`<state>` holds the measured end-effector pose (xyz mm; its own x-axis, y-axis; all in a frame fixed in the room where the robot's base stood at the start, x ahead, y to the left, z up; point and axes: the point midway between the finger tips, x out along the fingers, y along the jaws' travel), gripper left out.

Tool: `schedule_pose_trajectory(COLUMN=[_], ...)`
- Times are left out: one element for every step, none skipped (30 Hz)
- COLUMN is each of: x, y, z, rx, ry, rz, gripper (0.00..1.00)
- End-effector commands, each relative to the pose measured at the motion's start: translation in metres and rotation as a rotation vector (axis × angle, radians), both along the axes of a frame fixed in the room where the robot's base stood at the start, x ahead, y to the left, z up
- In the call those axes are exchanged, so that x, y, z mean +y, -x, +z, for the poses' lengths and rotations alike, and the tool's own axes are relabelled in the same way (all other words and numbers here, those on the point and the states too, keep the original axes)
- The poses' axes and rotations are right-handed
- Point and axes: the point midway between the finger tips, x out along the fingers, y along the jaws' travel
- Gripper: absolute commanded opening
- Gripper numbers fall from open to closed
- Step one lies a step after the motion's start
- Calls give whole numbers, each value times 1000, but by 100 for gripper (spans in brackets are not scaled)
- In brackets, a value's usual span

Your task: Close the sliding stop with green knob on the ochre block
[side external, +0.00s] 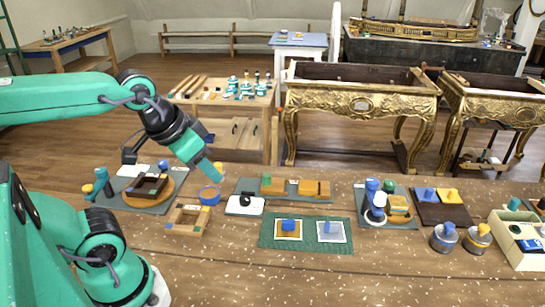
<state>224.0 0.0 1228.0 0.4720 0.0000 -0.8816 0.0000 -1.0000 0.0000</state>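The slider's exact position in the block is too small to tell. My gripper (213,178) hangs in the air left of the block, pointing down and to the right. It is apart from the knob. Its fingertips are too small to tell whether they are open or shut.
A blue ring (209,195) is just below my gripper. The bench front is clear.

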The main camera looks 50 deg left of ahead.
Motion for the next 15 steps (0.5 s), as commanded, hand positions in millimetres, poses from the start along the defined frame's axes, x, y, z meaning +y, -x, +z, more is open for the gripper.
schedule_pose_trajectory(x=[0,0,0,0,0,0,0,1,1,2,2,3,4,4,6], y=[0,0,0,0,0,-1,-1,-2,-4,-5,-7,-10,-13,-16,-20], z=[0,0,0,0,0,0,1,1,1,2,2,3,4,5,5], rx=[0,0,0,0,0,1,2,4,7,10,15,20,26,31,40], ry=[0,0,0,0,0,1,1,1,2,3,4,4,6,7,9], rz=[0,0,0,0,1,2,3,5,8,11,15,20,25,32,40], gripper=[36,36,42,45,45,45,45,45,45,45,45,45,45,45,45])
